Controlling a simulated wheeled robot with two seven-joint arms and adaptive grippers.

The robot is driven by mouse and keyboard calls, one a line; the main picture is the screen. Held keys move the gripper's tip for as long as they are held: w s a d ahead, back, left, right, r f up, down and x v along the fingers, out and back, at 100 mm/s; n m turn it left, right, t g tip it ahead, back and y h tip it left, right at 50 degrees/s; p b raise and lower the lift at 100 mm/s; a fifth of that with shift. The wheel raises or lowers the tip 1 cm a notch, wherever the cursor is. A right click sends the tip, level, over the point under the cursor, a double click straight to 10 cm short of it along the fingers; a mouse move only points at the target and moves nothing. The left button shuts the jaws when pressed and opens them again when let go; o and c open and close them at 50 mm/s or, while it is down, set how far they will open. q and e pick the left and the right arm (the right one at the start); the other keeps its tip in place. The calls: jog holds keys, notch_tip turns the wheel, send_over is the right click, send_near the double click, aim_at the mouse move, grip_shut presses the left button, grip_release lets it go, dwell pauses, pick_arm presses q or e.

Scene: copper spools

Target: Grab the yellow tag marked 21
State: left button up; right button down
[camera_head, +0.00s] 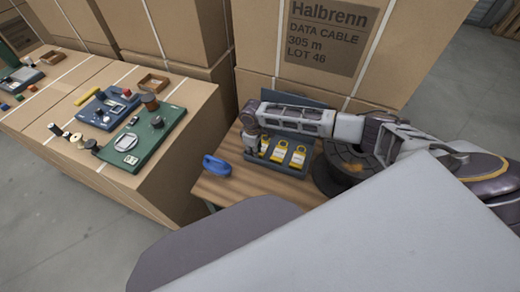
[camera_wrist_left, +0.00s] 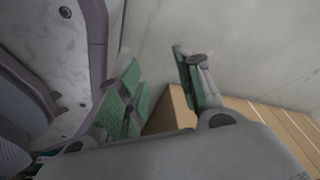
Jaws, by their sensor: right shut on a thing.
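Several yellow tags with white labels lie in a dark grey tray (camera_head: 274,166) on the wooden table. The middle tag (camera_head: 279,151) and the right tag (camera_head: 298,158) are clear of my gripper. The left tag (camera_head: 263,147) is at my right gripper (camera_head: 253,153), which points down at the tray's left end and is shut on it, its fingers partly hiding it. The numbers are too small to read. My left gripper (camera_wrist_left: 160,88) shows only in the left wrist view, with its green-padded fingers apart and nothing between them.
A blue carabiner-like loop (camera_head: 216,166) lies left of the tray on the table (camera_head: 235,188). A dark spool (camera_head: 340,170) stands right of the tray, under my right arm. Large cartons (camera_head: 300,45) rise behind. Cartons at left carry a green board (camera_head: 150,150) and small parts.

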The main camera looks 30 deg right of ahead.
pick_arm(q)
jog(key=shift+a, duration=0.25)
pick_arm(e)
jog(key=shift+r, duration=0.15)
